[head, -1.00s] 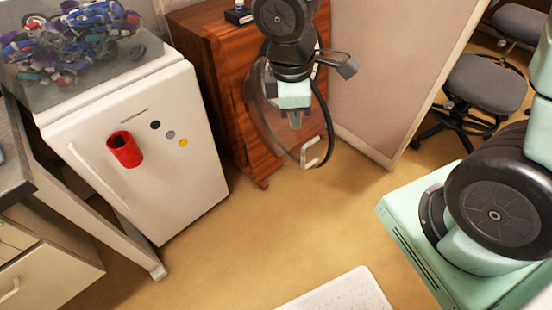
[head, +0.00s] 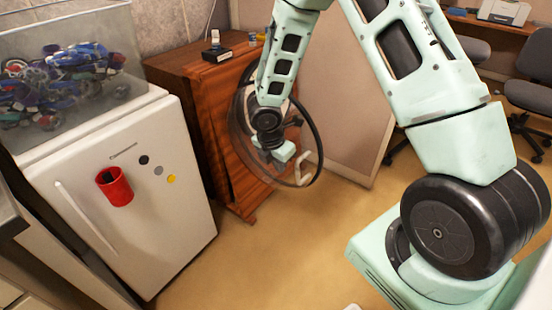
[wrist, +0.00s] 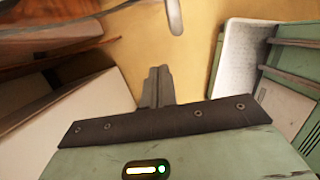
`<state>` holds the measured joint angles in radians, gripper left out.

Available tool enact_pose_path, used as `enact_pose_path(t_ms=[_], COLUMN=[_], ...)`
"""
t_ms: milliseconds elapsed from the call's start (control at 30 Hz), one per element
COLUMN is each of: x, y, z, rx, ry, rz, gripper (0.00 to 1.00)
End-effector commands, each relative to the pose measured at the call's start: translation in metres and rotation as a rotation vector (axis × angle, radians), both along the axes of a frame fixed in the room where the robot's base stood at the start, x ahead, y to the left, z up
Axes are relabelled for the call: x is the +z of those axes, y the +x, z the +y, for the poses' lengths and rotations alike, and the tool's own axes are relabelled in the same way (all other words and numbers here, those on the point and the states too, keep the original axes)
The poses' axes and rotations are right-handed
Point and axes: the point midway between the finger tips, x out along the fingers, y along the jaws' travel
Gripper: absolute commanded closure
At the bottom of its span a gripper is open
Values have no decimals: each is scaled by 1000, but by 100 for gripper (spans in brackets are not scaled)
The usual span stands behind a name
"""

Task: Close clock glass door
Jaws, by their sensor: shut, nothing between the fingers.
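The clock's round glass door (head: 316,125) has a dark rim and hangs in front of the wooden cabinet in the head view. Its pale handle (head: 305,172) is at the lower right of the rim. The handle's end also shows at the top of the wrist view (wrist: 174,14). My gripper (head: 280,168) is beside the handle, to its left in the head view, and overlaps the glass there. In the wrist view, my gripper (wrist: 157,85) has its fingers together and empty, apart from the handle. My arm hides much of the clock; the door's exact angle is unclear.
A wooden cabinet (head: 215,120) stands behind the door. A white fridge (head: 160,230) with a red cup (head: 114,187) on its front is at left. A beige panel (head: 345,120) stands at right. The floor (head: 270,250) in front is clear.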

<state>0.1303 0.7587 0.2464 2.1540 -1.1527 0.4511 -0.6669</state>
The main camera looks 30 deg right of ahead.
Motion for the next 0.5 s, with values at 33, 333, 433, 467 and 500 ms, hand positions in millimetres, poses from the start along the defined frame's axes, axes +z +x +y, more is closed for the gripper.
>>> enact_pose_path(t_ms=[33,333,433,467,500], x=[-14,-24,-24,-24,-25], y=[0,9,11,11,11], z=[-2,-36,-42,-43,-44], rx=[0,-4,-3,-3,-2], ry=[0,0,0,0,0], rz=[2,-2,-2,-2,-1], gripper=[100,100,100,100,100])
